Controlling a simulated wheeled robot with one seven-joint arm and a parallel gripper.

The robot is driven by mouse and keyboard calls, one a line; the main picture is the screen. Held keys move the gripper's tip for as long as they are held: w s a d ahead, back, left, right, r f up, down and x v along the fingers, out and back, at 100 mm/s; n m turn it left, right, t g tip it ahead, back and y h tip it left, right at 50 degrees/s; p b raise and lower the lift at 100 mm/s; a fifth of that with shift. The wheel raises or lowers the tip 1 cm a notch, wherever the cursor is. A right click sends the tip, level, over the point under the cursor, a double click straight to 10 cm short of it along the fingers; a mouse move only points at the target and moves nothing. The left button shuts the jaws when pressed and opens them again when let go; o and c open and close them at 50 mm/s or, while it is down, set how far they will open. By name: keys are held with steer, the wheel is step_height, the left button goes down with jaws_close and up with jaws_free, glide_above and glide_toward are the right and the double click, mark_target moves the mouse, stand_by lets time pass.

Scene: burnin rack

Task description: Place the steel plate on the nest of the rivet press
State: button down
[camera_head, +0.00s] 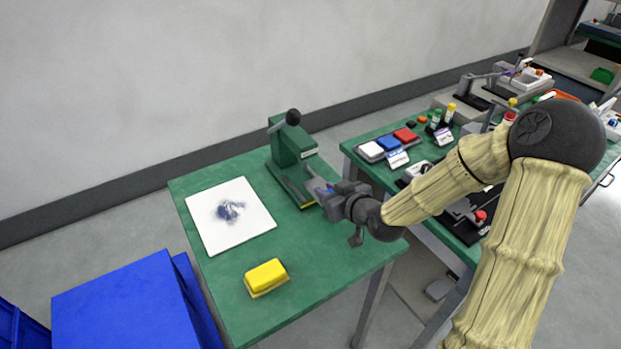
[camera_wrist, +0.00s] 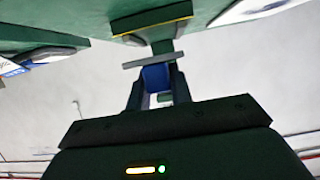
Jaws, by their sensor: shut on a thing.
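The green rivet press (camera_head: 284,148), with a black ball on its lever, stands at the back right of the green table. Its base (camera_head: 292,187) has a yellow edge, which also shows at the top of the wrist view (camera_wrist: 152,22). In the head view the plate (camera_head: 314,185) is partly hidden by my gripper. I cannot make out the nest or any contact with it.
A white sheet with a dark blue smudge (camera_head: 245,238) and a yellow block (camera_head: 266,276) lie on the table. A blue bin (camera_head: 125,305) stands at the lower left. A second green table (camera_head: 372,178) with coloured trays and tools is at right.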

mark_target(310, 183)
steer(key=w+a, duration=0.1)
steer(key=w, duration=0.1)
steer(key=w+a, duration=0.3)
steer(key=w, duration=0.2)
steer(key=shift+a, duration=0.35)
steer(key=shift+f+b, duration=1.2)
steer(key=shift+f, duration=0.55)
steer(key=shift+f, duration=0.1)
steer(key=shift+f, duration=0.15)
steer(key=c, duration=1.3)
jaws_free()
steer(key=shift+o, duration=0.2)
